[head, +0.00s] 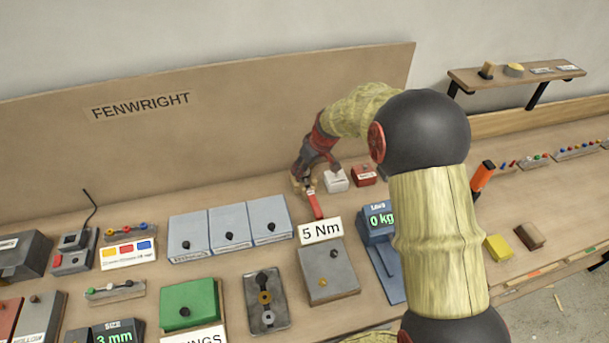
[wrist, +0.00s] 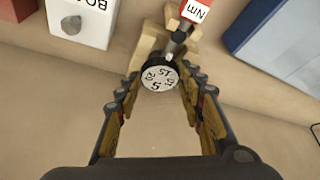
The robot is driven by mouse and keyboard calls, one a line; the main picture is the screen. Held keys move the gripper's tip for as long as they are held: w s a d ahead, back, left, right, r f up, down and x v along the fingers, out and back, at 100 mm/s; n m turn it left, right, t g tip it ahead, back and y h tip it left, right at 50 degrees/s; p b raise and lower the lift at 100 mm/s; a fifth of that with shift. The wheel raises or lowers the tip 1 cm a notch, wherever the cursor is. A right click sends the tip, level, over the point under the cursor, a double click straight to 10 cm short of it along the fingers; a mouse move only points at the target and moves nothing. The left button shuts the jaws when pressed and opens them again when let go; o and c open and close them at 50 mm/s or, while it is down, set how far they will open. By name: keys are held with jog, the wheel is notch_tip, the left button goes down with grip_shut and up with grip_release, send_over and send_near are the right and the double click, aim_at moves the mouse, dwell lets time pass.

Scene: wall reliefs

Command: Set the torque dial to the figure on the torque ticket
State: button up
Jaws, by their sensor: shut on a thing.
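The torque ticket (head: 321,230) reads "5 Nm" and stands at the back of a grey box in the head view. The torque dial (wrist: 160,78) is a round white face with a black rim. I can read 5, 15 and 20 on it; the 5 lies on the side toward my gripper, away from the red handle. The dial joins a red tool with an "Nm" label (wrist: 195,9), in a wooden holder (wrist: 148,45). The red handle also shows in the head view (head: 314,204). My gripper (wrist: 160,88) has its fingers on both sides of the dial, shut on it.
A white box (head: 336,181) and a red box (head: 364,174) stand close to the tool. A blue scale (head: 378,222) reading "0 kg" is to the right. Grey-blue boxes (head: 230,229) stand to the left. The backboard (head: 220,120) rises behind.

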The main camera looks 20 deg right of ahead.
jog(key=shift+n+b, duration=0.6)
jog(key=shift+b, duration=0.15)
jog(key=o, duration=1.2)
jog(key=shift+c, duration=0.2)
jog(key=v, duration=1.2)
jog(key=shift+w+d, duration=0.25)
jog(key=shift+d, duration=0.05)
